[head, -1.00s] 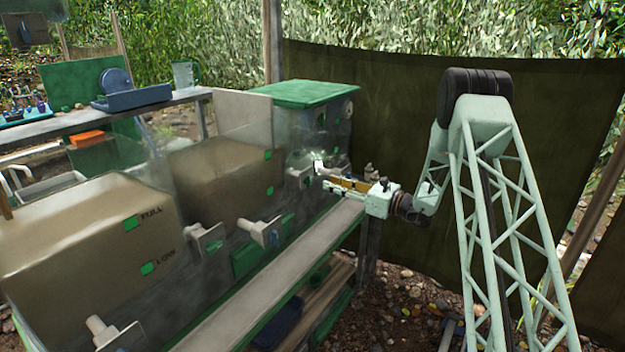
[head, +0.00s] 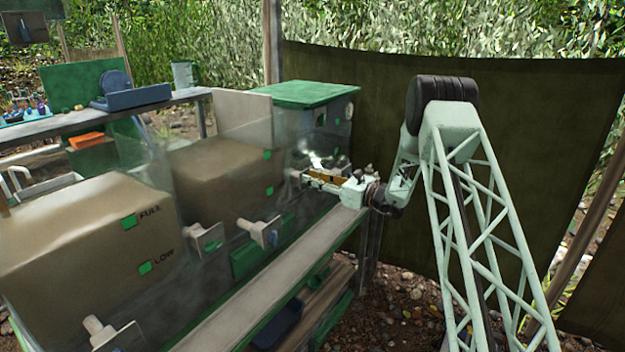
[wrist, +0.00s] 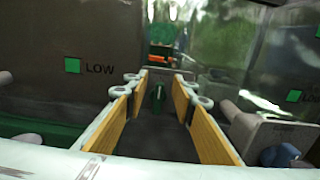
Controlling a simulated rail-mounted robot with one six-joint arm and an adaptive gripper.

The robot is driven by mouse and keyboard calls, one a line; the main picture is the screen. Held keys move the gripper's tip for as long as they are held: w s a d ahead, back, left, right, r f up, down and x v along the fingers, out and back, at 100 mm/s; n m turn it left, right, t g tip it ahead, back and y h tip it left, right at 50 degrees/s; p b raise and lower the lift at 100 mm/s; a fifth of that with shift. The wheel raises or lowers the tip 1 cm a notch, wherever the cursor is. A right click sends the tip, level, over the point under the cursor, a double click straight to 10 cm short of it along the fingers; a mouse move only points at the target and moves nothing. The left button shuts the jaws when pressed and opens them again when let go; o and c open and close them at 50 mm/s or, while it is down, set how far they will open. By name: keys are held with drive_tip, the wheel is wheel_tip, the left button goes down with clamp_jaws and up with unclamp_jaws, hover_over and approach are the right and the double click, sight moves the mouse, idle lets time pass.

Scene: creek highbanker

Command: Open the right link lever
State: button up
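My gripper (head: 312,177) is at the front of the right-hand clear tank, and its fingertips are close to the tank wall. In the wrist view its two yellow-padded fingers are spread apart with nothing held. A small green upright lever (wrist: 158,98) shows between them, a little beyond or level with the tips; I cannot tell whether it touches a finger. I take it to be the right link lever. In the head view my gripper hides it.
A pale valve fitting (wrist: 270,135) with a blue knob is close to the right of my fingers. A white-spouted fitting (head: 262,232) and another (head: 207,240) stick out further left. A flat ledge (head: 265,290) runs below. A dark cloth screen (head: 480,140) stands behind.

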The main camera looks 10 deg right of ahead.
drive_tip(key=shift+c, duration=0.5)
clamp_jaws()
drive_tip(key=shift+f, duration=0.1)
